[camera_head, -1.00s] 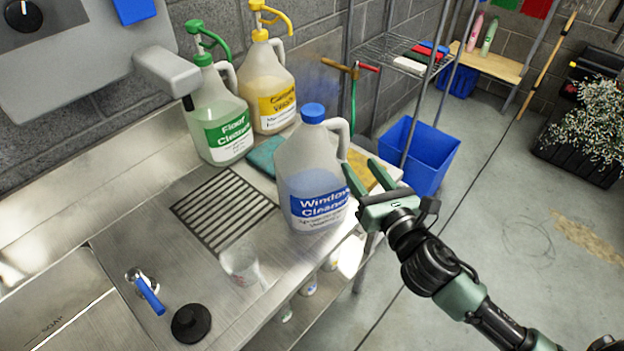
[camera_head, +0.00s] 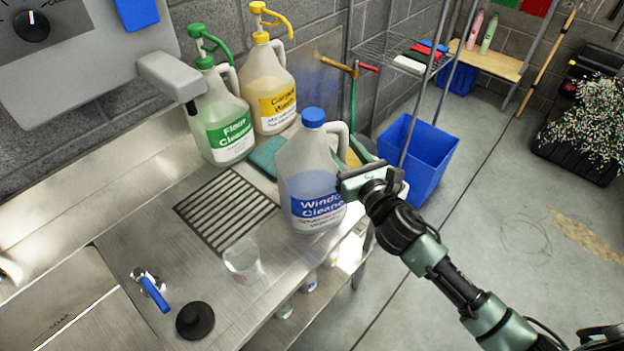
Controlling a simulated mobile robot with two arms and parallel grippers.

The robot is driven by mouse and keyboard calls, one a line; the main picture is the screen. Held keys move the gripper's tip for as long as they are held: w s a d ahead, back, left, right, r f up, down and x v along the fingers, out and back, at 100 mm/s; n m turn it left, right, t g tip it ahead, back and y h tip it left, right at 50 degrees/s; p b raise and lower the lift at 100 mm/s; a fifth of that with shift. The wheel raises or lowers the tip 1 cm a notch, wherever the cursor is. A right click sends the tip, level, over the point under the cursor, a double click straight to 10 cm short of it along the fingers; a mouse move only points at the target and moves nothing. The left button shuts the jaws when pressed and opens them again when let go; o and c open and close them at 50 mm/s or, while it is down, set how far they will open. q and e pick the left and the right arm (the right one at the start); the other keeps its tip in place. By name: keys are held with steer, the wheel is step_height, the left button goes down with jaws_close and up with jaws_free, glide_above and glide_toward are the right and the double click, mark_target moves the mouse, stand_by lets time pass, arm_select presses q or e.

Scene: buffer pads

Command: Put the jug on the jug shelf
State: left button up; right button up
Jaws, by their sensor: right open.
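The jug is a translucent window cleaner jug (camera_head: 308,178) with a blue cap and blue label. It stands upright on the steel counter (camera_head: 150,235) near its right end. My right gripper (camera_head: 352,165) is open at the jug's right side, by its handle. Its fingers partly overlap the jug and handle in the picture, and I cannot tell whether they touch. My left gripper is not in view. A wire shelf (camera_head: 385,50) stands at the back; I cannot tell whether it is the jug shelf.
A floor cleaner jug (camera_head: 222,120) and a yellow-labelled jug (camera_head: 265,88) stand behind. A clear cup (camera_head: 243,258) and black stopper (camera_head: 195,320) sit in front. A blue bin (camera_head: 425,155) stands on the floor at right. Bottles sit on a lower shelf under the counter.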

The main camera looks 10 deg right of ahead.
jaws_close()
stand_by(1.0)
steer(key=shift+w+r, duration=0.1)
steer(key=shift+r, duration=0.15)
